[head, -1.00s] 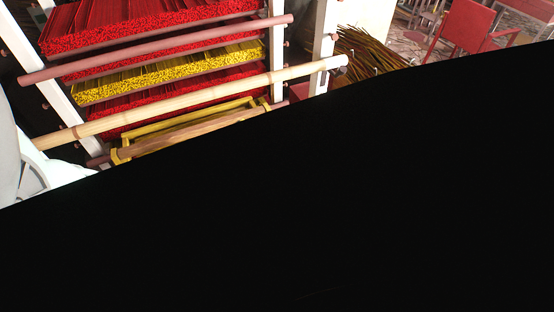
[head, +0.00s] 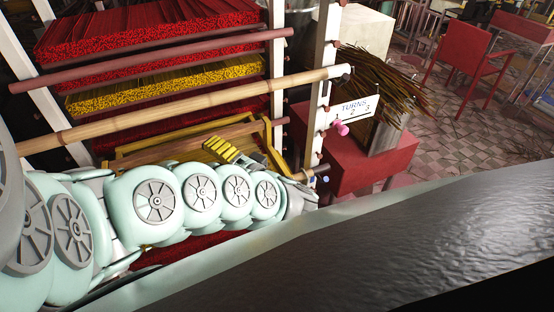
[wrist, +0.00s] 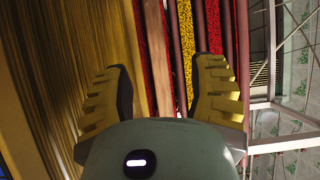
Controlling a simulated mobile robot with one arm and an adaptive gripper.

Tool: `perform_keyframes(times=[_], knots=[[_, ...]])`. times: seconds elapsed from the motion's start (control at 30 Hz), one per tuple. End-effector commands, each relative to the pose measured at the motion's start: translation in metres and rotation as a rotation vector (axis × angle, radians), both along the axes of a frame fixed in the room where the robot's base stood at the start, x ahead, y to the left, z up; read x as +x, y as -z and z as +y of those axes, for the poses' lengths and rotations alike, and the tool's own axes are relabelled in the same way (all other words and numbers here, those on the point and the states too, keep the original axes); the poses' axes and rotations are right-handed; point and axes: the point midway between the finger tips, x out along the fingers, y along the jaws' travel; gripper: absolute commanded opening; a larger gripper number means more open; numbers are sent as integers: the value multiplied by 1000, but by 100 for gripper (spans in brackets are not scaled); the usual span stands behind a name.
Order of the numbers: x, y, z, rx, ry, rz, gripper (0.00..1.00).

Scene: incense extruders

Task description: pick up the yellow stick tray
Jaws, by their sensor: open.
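The yellow stick tray (head: 165,85) is a layer of yellow stick ends on the rack, between red layers above and below, in the head view. In the wrist view its speckled yellow edge (wrist: 187,45) runs upward beyond the space between my fingers, nearer the right finger. My gripper (head: 235,151) is at the lower right of the rack, below and right of the tray, with yellow ribbed pads showing. In the wrist view my gripper (wrist: 160,90) is open, its fingers wide apart with nothing held. The tray's far part is hidden.
A pale bamboo pole (head: 190,106) crosses the rack in front of and below the yellow layer. Red stick layers (head: 150,25) lie above. A yellow frame (head: 160,150) is beside my gripper. A red stand (head: 375,165) with a brown bundle (head: 385,80) stands right.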

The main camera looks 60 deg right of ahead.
Motion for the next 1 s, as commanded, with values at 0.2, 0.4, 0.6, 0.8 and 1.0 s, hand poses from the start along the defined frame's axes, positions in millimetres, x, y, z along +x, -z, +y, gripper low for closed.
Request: perform_keyframes(times=[0.2,0.4,0.6,0.8,1.0], knots=[[28,-2,-1,-1,2,-1,57],[36,0,-2,-1,5,1,57],[56,3,-4,-2,6,1,57],[77,4,-4,-1,5,2,57],[81,5,-5,-1,6,2,57]])
